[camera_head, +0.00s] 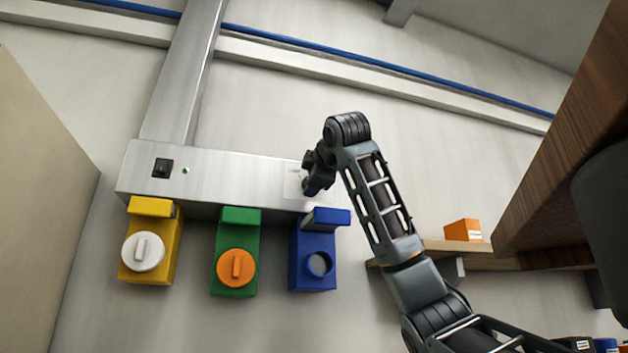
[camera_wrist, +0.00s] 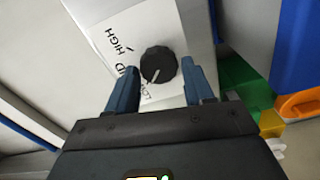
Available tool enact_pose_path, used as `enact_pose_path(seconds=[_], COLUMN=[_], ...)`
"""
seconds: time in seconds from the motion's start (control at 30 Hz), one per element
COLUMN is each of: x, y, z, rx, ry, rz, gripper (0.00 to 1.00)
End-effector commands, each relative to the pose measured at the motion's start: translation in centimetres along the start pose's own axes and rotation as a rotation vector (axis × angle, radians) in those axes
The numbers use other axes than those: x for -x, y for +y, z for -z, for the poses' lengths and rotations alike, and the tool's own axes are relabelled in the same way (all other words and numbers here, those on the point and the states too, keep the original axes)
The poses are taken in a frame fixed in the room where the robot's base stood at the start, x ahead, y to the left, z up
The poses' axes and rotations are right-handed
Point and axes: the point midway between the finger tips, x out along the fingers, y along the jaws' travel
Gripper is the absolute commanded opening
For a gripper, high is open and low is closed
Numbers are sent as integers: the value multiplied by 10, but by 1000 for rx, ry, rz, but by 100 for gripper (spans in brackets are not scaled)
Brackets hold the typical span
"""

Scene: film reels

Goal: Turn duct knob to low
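The duct knob (camera_wrist: 158,64) is round and black with a ridged edge, on a white label plate (camera_wrist: 110,24) in the wrist view. The plate reads HIGH at upper left, a partly hidden word ending in D, and a partly covered word starting with L below the knob. A short white mark shows at the knob's lower edge, toward that last word. My gripper (camera_wrist: 157,76) is open, its two blue fingers on either side of the knob. Whether they touch it I cannot tell. In the head view my gripper (camera_head: 313,178) is at the metal panel's right end and hides the knob.
The metal panel (camera_head: 230,172) carries a black switch (camera_head: 163,168) and a small green light. Below hang yellow (camera_head: 166,265), green (camera_head: 221,284) and blue (camera_head: 300,270) boxes. A wooden shelf (camera_head: 440,254) with an orange box (camera_head: 463,230) is at right, near my arm.

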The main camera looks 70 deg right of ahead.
Motion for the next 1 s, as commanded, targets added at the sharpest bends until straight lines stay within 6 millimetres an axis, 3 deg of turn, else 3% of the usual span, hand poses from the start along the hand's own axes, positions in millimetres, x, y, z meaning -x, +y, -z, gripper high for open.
enact_pose_path(seconds=[0.2,0.47,1.0], x=[0,2,73], y=[0,0,-1], z=[0,-1,0], rx=[-2,-3,-2], ry=[-1,-1,0], rz=[-1,-2,-2], gripper=[72,72,72])
